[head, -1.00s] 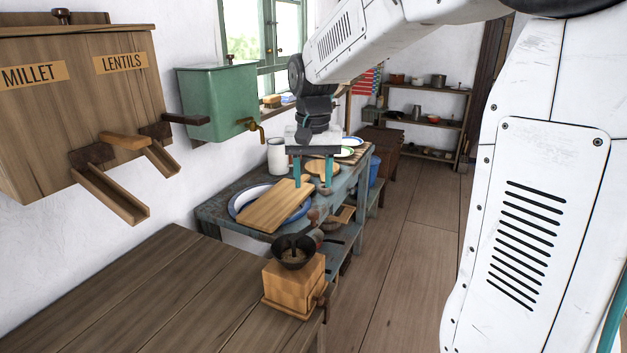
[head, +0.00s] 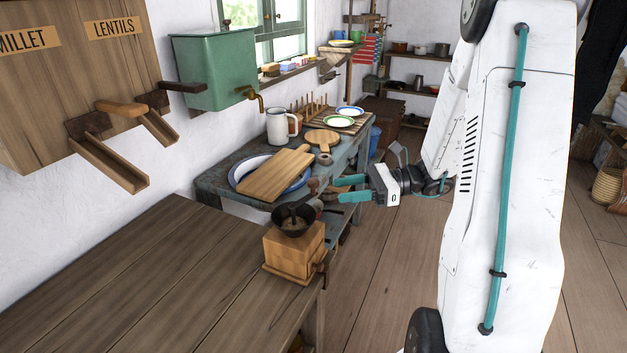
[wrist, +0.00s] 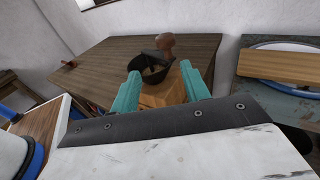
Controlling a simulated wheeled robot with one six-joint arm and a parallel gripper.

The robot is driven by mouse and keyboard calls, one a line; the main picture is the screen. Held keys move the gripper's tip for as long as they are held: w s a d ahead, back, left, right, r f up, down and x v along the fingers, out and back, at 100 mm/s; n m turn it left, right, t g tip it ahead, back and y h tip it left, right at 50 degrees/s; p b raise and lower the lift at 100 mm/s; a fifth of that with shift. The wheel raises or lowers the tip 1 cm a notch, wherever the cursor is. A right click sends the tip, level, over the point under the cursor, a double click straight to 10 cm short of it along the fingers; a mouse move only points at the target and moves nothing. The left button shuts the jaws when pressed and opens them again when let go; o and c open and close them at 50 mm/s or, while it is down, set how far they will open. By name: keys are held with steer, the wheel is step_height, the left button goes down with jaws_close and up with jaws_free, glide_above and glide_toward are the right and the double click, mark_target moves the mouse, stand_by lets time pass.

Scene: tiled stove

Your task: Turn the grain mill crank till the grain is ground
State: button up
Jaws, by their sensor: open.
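The grain mill (head: 293,252) is a light wooden box at the right end of the brown wooden table. The crank's brown wooden knob (wrist: 165,42) stands up at the hopper's far side in the wrist view. My gripper (head: 338,190) is open and empty, pointing left in the head view, to the right of the mill and apart from it. In the wrist view the teal fingers (wrist: 160,70) flank the hopper in the picture; the knob appears beyond them.
The brown table (head: 150,290) is clear left of the mill. Behind stands a blue-grey bench with a cutting board (head: 275,175), plates and a white mug (head: 279,126). A green tank (head: 214,72) and wooden grain dispenser (head: 75,80) hang on the left wall.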

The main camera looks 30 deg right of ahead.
mark_target(314, 180)
steer(key=shift+m+t, duration=0.3)
steer(key=shift+t, duration=0.3)
steer(key=w+a, duration=0.1)
steer(key=a, duration=0.1)
steer(key=w+a+r, duration=0.1)
steer(key=w+a, duration=0.1)
steer(key=w+a+r, duration=0.1)
steer(key=a, duration=0.1)
steer(key=shift+w+a, duration=0.35)
steer(key=shift+a, duration=0.05)
jaws_close()
steer(key=shift+d, duration=0.1)
